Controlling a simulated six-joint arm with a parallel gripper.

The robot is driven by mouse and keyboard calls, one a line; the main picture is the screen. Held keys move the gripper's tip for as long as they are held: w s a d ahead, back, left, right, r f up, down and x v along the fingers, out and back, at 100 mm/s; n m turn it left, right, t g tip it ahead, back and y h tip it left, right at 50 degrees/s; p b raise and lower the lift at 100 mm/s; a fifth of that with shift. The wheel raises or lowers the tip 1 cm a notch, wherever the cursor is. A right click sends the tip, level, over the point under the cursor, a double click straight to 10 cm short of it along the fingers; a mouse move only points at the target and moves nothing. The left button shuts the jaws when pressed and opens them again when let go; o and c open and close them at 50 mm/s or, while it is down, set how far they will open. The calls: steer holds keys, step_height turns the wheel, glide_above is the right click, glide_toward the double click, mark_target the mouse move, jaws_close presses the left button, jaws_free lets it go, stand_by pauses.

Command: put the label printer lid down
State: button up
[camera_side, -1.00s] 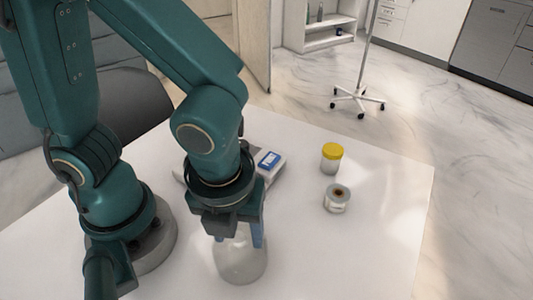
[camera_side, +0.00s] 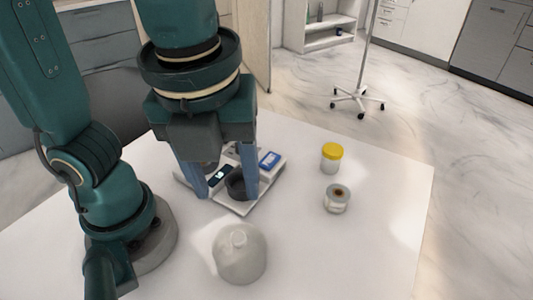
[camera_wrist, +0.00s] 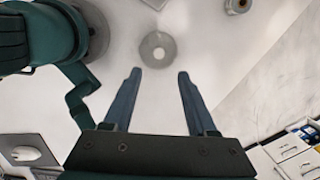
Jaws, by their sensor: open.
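A pale grey dome (camera_side: 239,255), the piece most like a lid, stands on the white table in front; it shows as a round disc with a bright centre (camera_wrist: 158,50) in the wrist view. A white device (camera_side: 268,178) with a blue panel, a dark screen and a dark round part sits behind it, partly covered by my fingers; it looks like the label printer. My gripper (camera_side: 226,195) is open and empty, fingers down, raised clear of the dome. In the wrist view my gripper (camera_wrist: 157,76) shows its two blue fingers apart, with the disc beyond their tips.
A yellow-capped jar (camera_side: 331,158) and a small pale round container (camera_side: 337,199) stand right of the device. The white table (camera_side: 350,255) is clear at front right. A wheeled stand (camera_side: 358,100) is on the floor beyond.

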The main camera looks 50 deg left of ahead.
steer(key=w+a+f+n+t, duration=0.1)
steer(key=a+n, duration=0.4)
steer(key=n, duration=0.7)
steer(key=w+a+f+n+t+h, duration=0.1)
steer(key=a+n, duration=0.4)
steer(key=n, duration=0.8)
steer(key=shift+w+a+n+t, duration=0.35)
steer(key=shift+w+t, duration=0.3)
steer(key=shift+t, duration=0.55)
